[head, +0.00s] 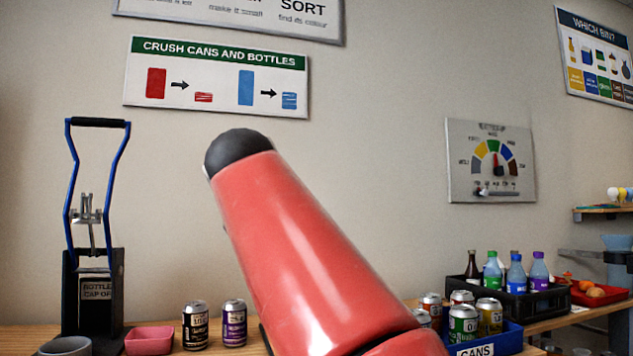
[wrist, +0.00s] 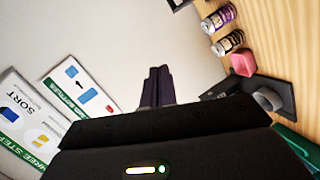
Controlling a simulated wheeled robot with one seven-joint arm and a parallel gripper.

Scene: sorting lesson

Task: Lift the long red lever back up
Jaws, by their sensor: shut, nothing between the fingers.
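In the wrist view my gripper (wrist: 157,72) is shut and empty, its dark fingers together against the pale wall. It does not show in the head view. No long red lever can be made out for certain. A large, glossy red tapered shape (head: 290,250) with a rounded black end crosses the middle of the head view, very close. I cannot tell whether it is the lever or a link of my arm. It hides the bench behind it. No red lever shows near my fingers.
A black press (head: 93,290) with an upright blue handle stands at the left, a pink dish (head: 149,340) beside it. A black can (head: 195,325) and a purple can (head: 234,322) follow. At right are a blue cans bin (head: 508,341) and a black bottle crate (head: 560,299).

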